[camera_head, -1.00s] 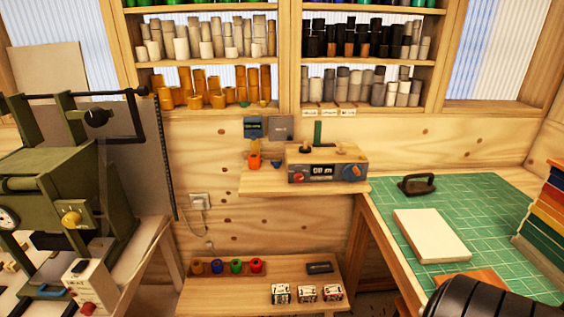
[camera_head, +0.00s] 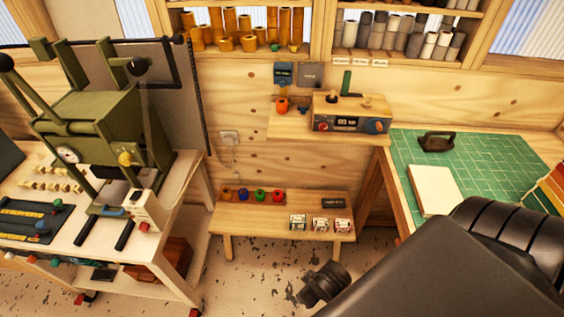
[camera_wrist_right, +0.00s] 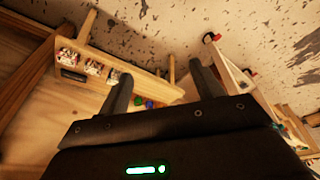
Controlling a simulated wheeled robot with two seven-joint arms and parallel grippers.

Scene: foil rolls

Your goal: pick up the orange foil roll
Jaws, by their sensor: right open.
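On the low wooden bench (camera_head: 262,222) stand a brownish-orange roll (camera_head: 228,194), a blue roll (camera_head: 243,195), a green roll (camera_head: 260,196) and a red roll (camera_head: 277,196) in a row. A brighter orange roll (camera_head: 282,105) stands on the small wall shelf (camera_head: 300,129). In the right wrist view, the green roll (camera_wrist_right: 138,101) and blue roll (camera_wrist_right: 150,104) show between the fingers; the orange one cannot be made out. My right gripper (camera_wrist_right: 161,70) is open and empty, apart from the bench. In the head view, my right arm reaches in from the lower right. My left gripper is out of view.
Several small boxes (camera_head: 320,224) and a dark block (camera_head: 333,203) share the bench. A green press (camera_head: 105,110) stands on a white table at left. A table with a green mat (camera_head: 480,150) is at right.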

